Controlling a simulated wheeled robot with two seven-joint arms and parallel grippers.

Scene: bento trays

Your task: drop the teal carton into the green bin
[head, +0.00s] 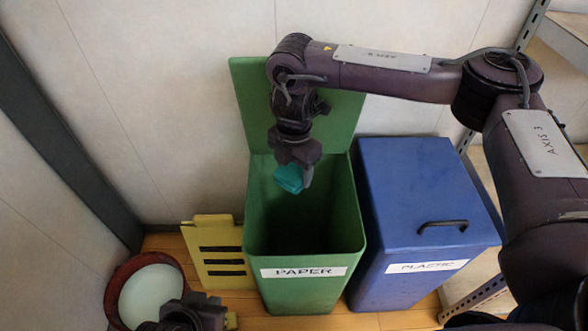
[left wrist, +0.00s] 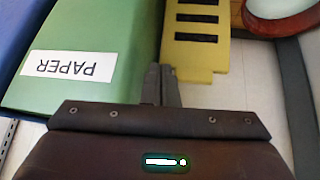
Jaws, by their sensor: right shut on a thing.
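The teal carton (head: 288,179) is small and held by my right gripper (head: 297,173). That gripper is shut on it, pointing down over the open mouth of the green bin (head: 303,295). The bin has its lid raised against the wall and a "PAPER" label on the front. Its inside is dark and its floor cannot be seen clearly.
A blue bin (head: 425,200) labelled "PLASTIC", lid closed with a black handle, stands right of the green bin. A yellow slotted panel (head: 215,240) leans at the left. A round red-rimmed container (head: 118,290) stands further left. Metal shelving (head: 540,28) is at the right.

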